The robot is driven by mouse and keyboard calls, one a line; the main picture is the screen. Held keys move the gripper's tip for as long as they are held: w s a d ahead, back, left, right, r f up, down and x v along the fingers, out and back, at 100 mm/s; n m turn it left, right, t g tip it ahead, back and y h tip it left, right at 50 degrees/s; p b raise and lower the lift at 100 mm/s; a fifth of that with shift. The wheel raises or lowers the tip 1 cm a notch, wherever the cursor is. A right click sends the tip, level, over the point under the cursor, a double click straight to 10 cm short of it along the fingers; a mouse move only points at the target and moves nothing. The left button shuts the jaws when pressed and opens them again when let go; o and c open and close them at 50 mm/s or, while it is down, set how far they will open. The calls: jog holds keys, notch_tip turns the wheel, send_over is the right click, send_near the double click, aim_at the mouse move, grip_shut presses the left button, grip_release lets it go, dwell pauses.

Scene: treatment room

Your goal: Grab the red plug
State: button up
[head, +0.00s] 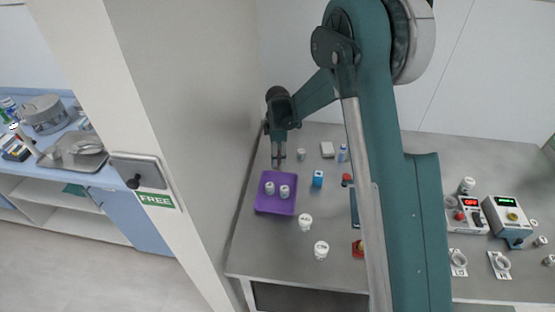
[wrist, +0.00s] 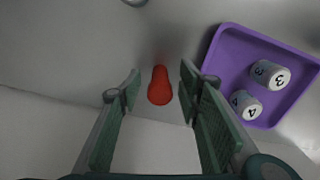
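The red plug (wrist: 160,87) shows in the wrist view as a small rounded red piece on the grey surface. It sits between the lines of my two fingers, left of the purple tray. My gripper (wrist: 160,73) is open, with a finger on each side of the plug in the picture. I see no contact; the remaining distance is hard to tell. In the head view my gripper (head: 278,164) points down by the far end of the purple tray (head: 261,207). I cannot make out this plug there.
Two white numbered cylinders (wrist: 270,75) are in the tray. A blue box (head: 318,179), white jars (head: 321,250) and a red-topped item (head: 347,179) stand to the right. A wall rises close on the left. Devices (head: 507,220) stand far right.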

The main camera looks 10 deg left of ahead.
jog(key=shift+f, duration=0.6)
jog(key=shift+c, duration=0.6)
jog(key=c, duration=0.6)
